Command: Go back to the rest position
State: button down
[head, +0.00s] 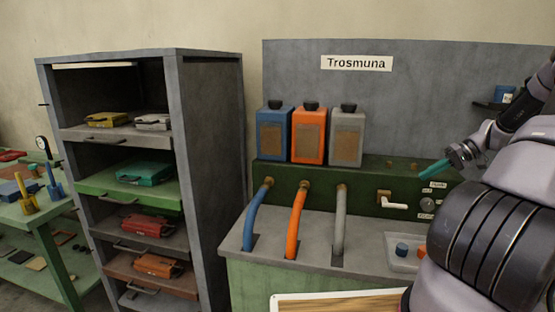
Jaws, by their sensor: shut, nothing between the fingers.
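My gripper (432,170) shows at the right, at the end of my grey-purple arm. Its slim teal fingers point left and slightly down, in front of the dark green ledge of the bench. The fingers are together and I see nothing held between them. The rest of my arm fills the right edge of the view and hides part of the bench behind it.
A grey-topped bench (290,262) carries a blue canister (273,135), an orange canister (309,136) and a grey canister (346,138) with hoses below. A grey shelf unit (208,170) with coloured cases stands left. A green table (40,222) is farther left.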

jog(key=s+a+r+h, duration=0.3)
jog(key=a+r+h, duration=0.1)
jog(key=a+r, duration=0.5)
jog(key=s+a+r+h, duration=0.3)
jog(key=s+a+r, duration=0.1)
jog(key=a+r, duration=0.45)
jog(key=s+a+r+m+t, duration=0.1)
jog(key=s+a+r, duration=0.2)
jog(key=s, duration=0.3)
jog(key=s+a+r+m+t, duration=0.1)
jog(key=s+a+r+t, duration=0.1)
jog(key=s, duration=0.3)
jog(key=s+a+r+m+t+h, duration=0.1)
jog(key=s+a+r+t, duration=0.1)
jog(key=s+a+r, duration=0.2)
jog(key=s+a, duration=0.1)
jog(key=s, duration=0.1)
jog(key=shift+s, duration=0.3)
